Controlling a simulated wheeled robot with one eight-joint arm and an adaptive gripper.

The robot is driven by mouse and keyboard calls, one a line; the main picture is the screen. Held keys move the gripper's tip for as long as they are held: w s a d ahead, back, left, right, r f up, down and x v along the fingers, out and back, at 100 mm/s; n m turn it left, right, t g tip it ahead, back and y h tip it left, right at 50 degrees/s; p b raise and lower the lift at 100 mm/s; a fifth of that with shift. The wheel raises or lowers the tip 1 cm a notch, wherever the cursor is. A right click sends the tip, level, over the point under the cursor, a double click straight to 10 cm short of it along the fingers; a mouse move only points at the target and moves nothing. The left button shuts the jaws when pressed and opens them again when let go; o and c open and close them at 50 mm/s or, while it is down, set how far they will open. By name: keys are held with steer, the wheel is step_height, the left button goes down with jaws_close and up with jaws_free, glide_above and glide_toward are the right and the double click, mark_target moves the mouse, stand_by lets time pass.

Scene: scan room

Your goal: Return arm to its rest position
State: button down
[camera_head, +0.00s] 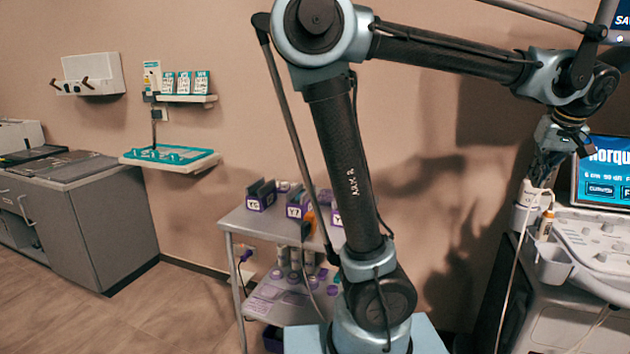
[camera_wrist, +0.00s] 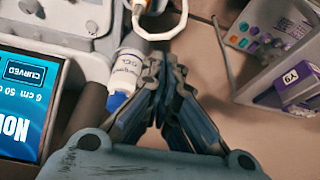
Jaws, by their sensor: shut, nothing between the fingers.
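My arm (camera_head: 340,160) rises from its base at the lower middle of the head view. Its upper link reaches right, and the wrist hangs down beside the ultrasound machine. My gripper (camera_head: 540,176) points down just above the white holders at the machine's left side. In the wrist view my gripper (camera_wrist: 164,68) has its fingers together at the tips, with nothing seen between them. A white gel bottle (camera_wrist: 126,70) with a blue cap is close to the left of the fingers there. I cannot tell whether they touch.
The ultrasound machine (camera_head: 565,300) with its lit screen (camera_head: 603,172) stands at right. A cart (camera_head: 262,227) with purple-labelled bins stands behind my arm. A wall shelf (camera_head: 172,160) and a grey cabinet (camera_head: 85,215) are at left. The floor at lower left is clear.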

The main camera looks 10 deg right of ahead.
steer(key=w+a+f+n+y, duration=0.1)
steer(key=w+a+f, duration=0.2)
steer(key=w+a, duration=0.35)
steer(key=w+a+f+n+g, duration=0.1)
steer(key=w+a+f, duration=0.25)
steer(key=a, duration=0.65)
steer(key=w+a+f+y, duration=0.1)
steer(key=w+a+f, duration=0.3)
steer(key=a, duration=0.4)
steer(key=s+a+f+n, duration=0.1)
steer(key=s+a+f, duration=0.2)
steer(key=a+f, duration=0.4)
steer(key=s+a+f+n+g, duration=0.1)
steer(key=s+a+f, duration=0.2)
steer(key=a+f, duration=0.4)
steer(key=a, duration=0.5)
steer(key=shift+s+f+n, duration=0.15)
steer(key=shift+n, duration=0.25)
